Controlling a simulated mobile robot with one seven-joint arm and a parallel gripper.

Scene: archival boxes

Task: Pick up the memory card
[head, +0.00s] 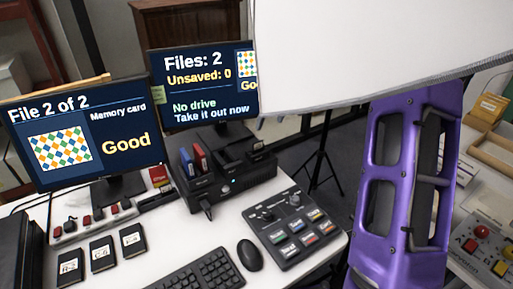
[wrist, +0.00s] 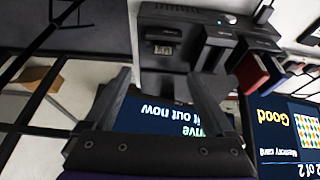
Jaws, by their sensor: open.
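In the head view a black dock (head: 232,184) stands on the white desk, with a red cartridge (head: 186,162) and a blue cartridge (head: 200,158) upright in it. I cannot tell for sure which item is the memory card. The wrist view shows the dock (wrist: 187,14) upside down, with a dark piece bearing a pale label (wrist: 163,49) in one slot and red and blue pieces to the right. My gripper (wrist: 158,85) is open and empty, its fingers pointing at the dock, apart from the labelled piece. The gripper is out of the head view.
The left monitor (head: 82,135) reads "Memory card, Good"; the right monitor (head: 204,88) reads "No drive, Take it out now". A keyboard (head: 198,272), a mouse (head: 250,255), a button panel (head: 296,228) and several black labelled cases (head: 103,254) lie on the desk.

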